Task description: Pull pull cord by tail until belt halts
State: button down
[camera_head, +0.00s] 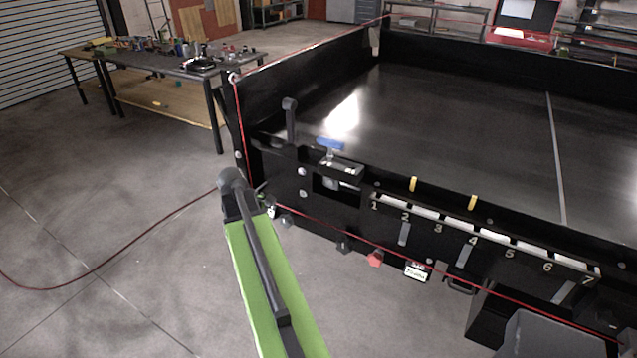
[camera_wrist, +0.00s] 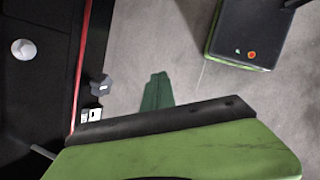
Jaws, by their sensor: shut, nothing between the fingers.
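The red pull cord (camera_head: 340,233) runs taut along the front side of the black conveyor, and up past its left corner. In the wrist view the cord (camera_wrist: 83,50) is a red line down the side of the dark frame. The belt (camera_head: 450,125) is a wide dark surface with one pale cross line. My gripper (camera_head: 264,200) is at the far end of my green arm, beside the conveyor's front left corner and close to the cord. Its fingers are mostly hidden; it is shut with nothing held. I cannot make out a separate tail end.
A dark red line (camera_head: 120,268) curves across the floor at left; its far end passes behind my arm. A red knob (camera_head: 375,258) and numbered slots line the conveyor's front. A workbench (camera_head: 165,62) with tools stands at back left. The floor at left is otherwise clear.

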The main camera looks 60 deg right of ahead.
jog(key=n+g+p, duration=0.1)
jog(key=p, duration=0.7)
send_near(317, 220)
jog(key=shift+f, duration=0.1)
jog(key=b+x, duration=0.6)
jog(key=shift+a+f, duration=0.1)
jog(key=shift+s+f+b, duration=0.2)
jog(key=shift+f+b, duration=0.05)
jog(key=shift+b, duration=0.05)
